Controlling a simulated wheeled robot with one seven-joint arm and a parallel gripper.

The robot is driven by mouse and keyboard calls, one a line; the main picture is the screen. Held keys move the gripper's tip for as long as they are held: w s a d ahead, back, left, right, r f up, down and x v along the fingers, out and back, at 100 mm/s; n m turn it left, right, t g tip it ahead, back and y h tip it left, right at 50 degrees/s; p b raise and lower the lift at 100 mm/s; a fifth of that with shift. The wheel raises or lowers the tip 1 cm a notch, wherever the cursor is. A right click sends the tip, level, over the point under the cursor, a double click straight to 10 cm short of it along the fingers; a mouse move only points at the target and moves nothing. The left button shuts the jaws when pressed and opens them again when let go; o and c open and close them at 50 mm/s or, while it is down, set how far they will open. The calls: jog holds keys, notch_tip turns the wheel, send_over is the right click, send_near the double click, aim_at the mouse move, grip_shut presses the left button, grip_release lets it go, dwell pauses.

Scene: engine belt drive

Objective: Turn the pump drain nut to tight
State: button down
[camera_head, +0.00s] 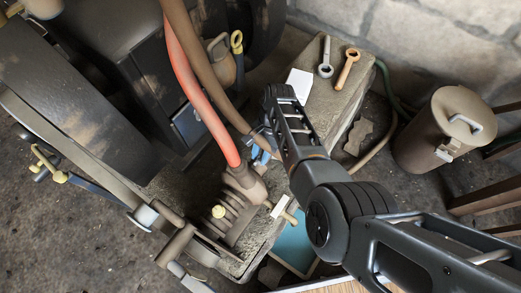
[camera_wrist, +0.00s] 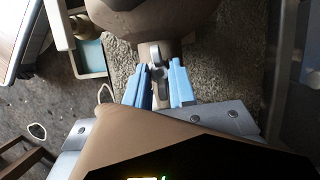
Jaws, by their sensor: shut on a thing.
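The pump drain nut (camera_wrist: 156,56) is a small grey winged piece on a brown pipe stub below the rounded brown pump body (camera_wrist: 150,18) in the wrist view. The blue fingertips of my gripper (camera_wrist: 159,84) stand on either side of its lower wing and are shut on it. In the head view my gripper (camera_head: 260,147) reaches in beside the brown hose, and the nut is hidden there. A brown surface close to the wrist camera covers the lower middle of the wrist view.
A red hose (camera_head: 190,85) and a brown hose (camera_head: 203,62) run close to my gripper. A grey wrench (camera_head: 326,58), an orange-brown wrench (camera_head: 347,69) and a white card (camera_head: 299,85) lie on the stone block. A lidded metal can (camera_head: 430,140) stands at right.

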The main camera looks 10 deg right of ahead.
jog(key=shift+m, duration=0.4)
jog(key=c, duration=1)
grip_release()
jog(key=shift+o, duration=0.2)
jog(key=shift+r, duration=0.1)
jog(key=p+v, duration=0.3)
jog(key=v, duration=0.4)
jog(key=shift+d+r, duration=0.2)
jog(key=shift+r, duration=0.05)
